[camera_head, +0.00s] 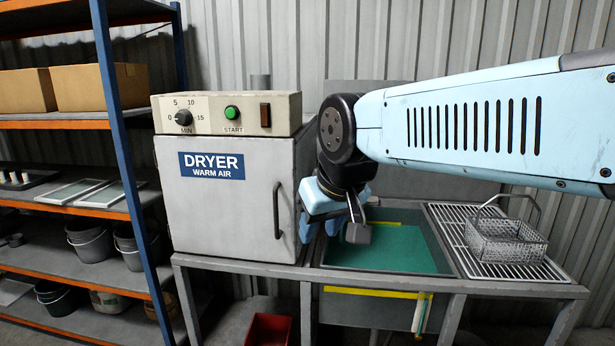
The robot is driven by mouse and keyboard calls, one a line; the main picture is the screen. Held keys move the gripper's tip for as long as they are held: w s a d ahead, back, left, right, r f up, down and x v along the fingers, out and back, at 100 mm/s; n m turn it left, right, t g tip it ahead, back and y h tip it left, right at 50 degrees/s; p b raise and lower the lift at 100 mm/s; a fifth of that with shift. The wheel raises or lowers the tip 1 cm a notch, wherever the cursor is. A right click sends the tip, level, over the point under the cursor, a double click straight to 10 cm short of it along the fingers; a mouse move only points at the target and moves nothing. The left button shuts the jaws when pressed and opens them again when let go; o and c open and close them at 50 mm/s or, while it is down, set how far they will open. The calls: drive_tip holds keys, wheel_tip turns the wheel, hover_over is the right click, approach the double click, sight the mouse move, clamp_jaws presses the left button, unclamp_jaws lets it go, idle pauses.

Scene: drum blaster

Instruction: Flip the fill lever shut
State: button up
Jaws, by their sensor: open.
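My gripper (321,226) hangs from the dark wrist, pointing down at the left end of a sunken tank (445,262) with green liquid or a green bottom. Its light blue fingers look apart, and I see nothing held between them. A small grey block (358,234) shows just right of the fingers, on a thin dark stem. I cannot tell whether it is the fill lever or whether the gripper touches it. No other part is clearly the fill lever. My wrist and arm hide the wall and the tank's back left.
A dryer (225,205) with a dark door handle (278,210) stands close left of my gripper. A wire basket (505,240) sits on a drain rack (470,225) at right. A pale upright piece (420,313) shows on the tank's front. A shelf rack (130,180) stands far left.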

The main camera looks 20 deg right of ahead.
drive_tip(key=w+d+f+t+h, duration=0.1)
drive_tip(key=w+d+t, duration=0.1)
drive_tip(key=w+d, duration=0.45)
drive_tip(key=w+d+t+h, duration=0.1)
drive_tip(key=w+d+t, duration=0.15)
drive_tip(key=w, duration=0.65)
drive_tip(key=w+d+f+t+h, duration=0.1)
drive_tip(key=w+d+t, duration=0.1)
drive_tip(key=w+d, duration=0.4)
drive_tip(key=w+d+f+n+t+y, duration=0.1)
drive_tip(key=w+d+f+t+y, duration=0.2)
drive_tip(key=w+d+f+t, duration=0.5)
drive_tip(key=w, duration=0.5)
drive_tip(key=w+g, duration=0.1)
drive_tip(key=w, duration=0.4)
drive_tip(key=w+g, duration=0.1)
drive_tip(key=w, duration=0.4)
drive_tip(key=shift+w+d+r, duration=0.15)
drive_tip(key=shift+d+r, duration=0.15)
drive_tip(key=shift+r, duration=0.1)
clamp_jaws()
